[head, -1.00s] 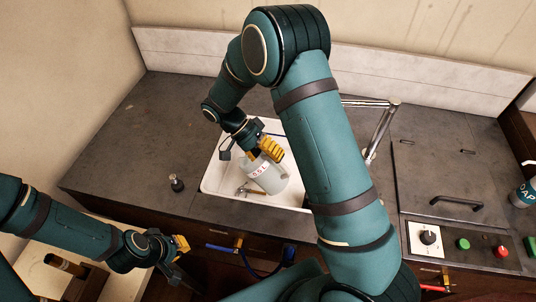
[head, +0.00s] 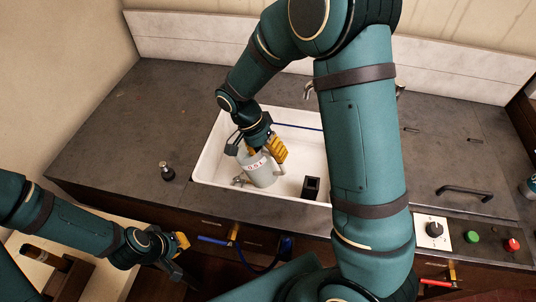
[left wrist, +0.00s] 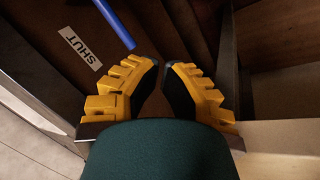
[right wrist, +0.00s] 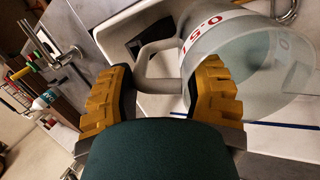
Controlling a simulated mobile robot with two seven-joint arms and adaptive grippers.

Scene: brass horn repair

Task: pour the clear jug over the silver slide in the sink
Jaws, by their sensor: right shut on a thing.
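The clear jug (head: 262,172), with a red-marked label, is held by its handle in my right gripper (head: 267,150), over the left part of the white sink. The right wrist view shows the jug (right wrist: 265,65) and its handle between the yellow fingers. I cannot tell whether any liquid leaves it. A bent silver piece, which looks like the slide (head: 239,181), shows at the jug's lower left, partly hidden by the jug. It also shows in the right wrist view (right wrist: 288,12). My left gripper (left wrist: 162,72) is open and empty, low in front of the counter.
The white sink (head: 208,160) has a dark block (head: 311,188) on its right. A small dark-bodied fitting (head: 167,172) stands on the counter left of it. A faucet (head: 309,90) is partly hidden behind my right arm. A control panel with knobs (head: 434,229) is at the right.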

